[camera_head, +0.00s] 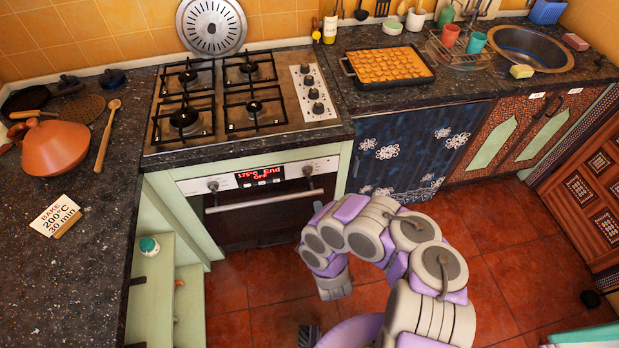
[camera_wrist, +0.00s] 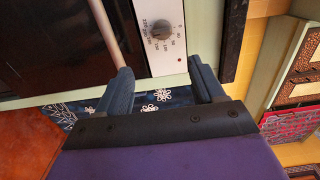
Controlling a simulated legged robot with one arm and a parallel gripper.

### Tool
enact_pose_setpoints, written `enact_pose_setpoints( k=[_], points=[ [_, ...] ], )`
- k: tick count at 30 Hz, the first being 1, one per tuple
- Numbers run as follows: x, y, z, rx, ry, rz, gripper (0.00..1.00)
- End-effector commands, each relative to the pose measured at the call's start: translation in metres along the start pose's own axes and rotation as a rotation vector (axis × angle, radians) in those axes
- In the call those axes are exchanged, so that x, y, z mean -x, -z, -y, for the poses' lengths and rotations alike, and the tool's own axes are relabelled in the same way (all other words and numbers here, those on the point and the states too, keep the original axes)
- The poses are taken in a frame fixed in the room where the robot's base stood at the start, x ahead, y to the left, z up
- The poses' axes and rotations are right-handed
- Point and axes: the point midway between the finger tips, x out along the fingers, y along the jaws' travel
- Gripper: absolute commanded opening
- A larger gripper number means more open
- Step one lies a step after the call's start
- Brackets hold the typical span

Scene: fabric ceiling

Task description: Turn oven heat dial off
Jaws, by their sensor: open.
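The oven (camera_head: 265,205) stands under the gas hob, its door shut. Its front panel has a left knob (camera_head: 213,185), a right knob (camera_head: 307,170) and a red-lit display (camera_head: 260,176) that appears to read "175°C End Off". In the wrist view a dark round dial (camera_wrist: 161,29) ringed with numbers sits on the pale panel; its exact setting is too small to read. My gripper (camera_wrist: 160,66) is open and empty, its two dark fingers apart, with the dial ahead between and beyond the fingertips. In the head view my arm mostly hides the gripper.
The oven's bar handle (camera_head: 265,201) runs across the door; it also shows close to the left finger in the wrist view (camera_wrist: 106,32). A patterned blue curtain (camera_head: 415,150) hangs right of the oven. A "BAKE 200°C 30 min" card (camera_head: 55,215) stands on the left counter.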

Motion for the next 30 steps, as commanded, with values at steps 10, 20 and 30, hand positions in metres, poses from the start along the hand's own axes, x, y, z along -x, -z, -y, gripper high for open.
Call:
enact_pose_setpoints(
  k=[10,20,30],
  points=[
    [-0.015,0.0,0.001,0.006,0.004,0.002,0.68],
    [-0.034,-0.001,0.003,0.004,0.007,0.002,0.68],
    [-0.098,0.001,0.001,0.001,0.014,-0.001,0.68]
  ],
)
